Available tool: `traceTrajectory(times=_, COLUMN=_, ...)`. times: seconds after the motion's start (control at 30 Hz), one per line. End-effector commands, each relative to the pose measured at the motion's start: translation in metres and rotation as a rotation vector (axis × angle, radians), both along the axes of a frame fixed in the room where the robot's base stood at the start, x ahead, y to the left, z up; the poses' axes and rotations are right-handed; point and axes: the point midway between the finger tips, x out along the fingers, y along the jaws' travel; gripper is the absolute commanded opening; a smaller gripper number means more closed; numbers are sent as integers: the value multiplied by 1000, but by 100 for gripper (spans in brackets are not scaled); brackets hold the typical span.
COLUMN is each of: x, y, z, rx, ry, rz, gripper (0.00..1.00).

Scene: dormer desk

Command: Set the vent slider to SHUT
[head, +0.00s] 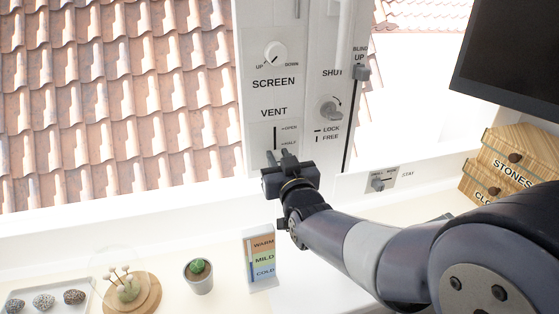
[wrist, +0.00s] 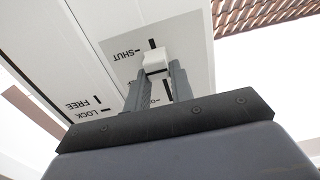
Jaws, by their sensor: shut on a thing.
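The vent panel (head: 262,135) is on the white window post, under the word VENT, with a dark upright slot. OPEN and HALF labels show beside it; my gripper covers its lower end in the head view. The wrist view shows the panel upside down. There, my gripper (wrist: 157,73) is shut on the pale slider knob (wrist: 154,61), one finger on each side. The knob is close to the SHUT label (wrist: 126,55), with a short piece of slot showing beyond it. I cannot tell whether it is at the slot's end. My gripper also shows in the head view (head: 281,158).
The SCREEN dial (head: 275,54) is above, and the LOCK/FREE knob (head: 328,109) is to the right. A small slider plate (head: 382,180) is on the sill. The WARM/MILD/COLD card (head: 261,258), a cactus pot (head: 199,275) and wooden boxes (head: 513,155) stand nearby.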

Motion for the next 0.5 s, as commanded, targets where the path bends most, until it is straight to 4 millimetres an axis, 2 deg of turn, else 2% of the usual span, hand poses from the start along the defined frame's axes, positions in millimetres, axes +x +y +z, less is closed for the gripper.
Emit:
traceTrajectory(times=0.03, x=0, y=0, z=-13, rx=-1, ry=2, rz=0, gripper=0)
traceTrajectory(times=0.13, x=0, y=0, z=-20, rx=0, ry=1, rz=0, gripper=0)
traceTrajectory(times=0.5, x=0, y=0, z=-23, rx=-2, ry=8, rz=0, gripper=0)
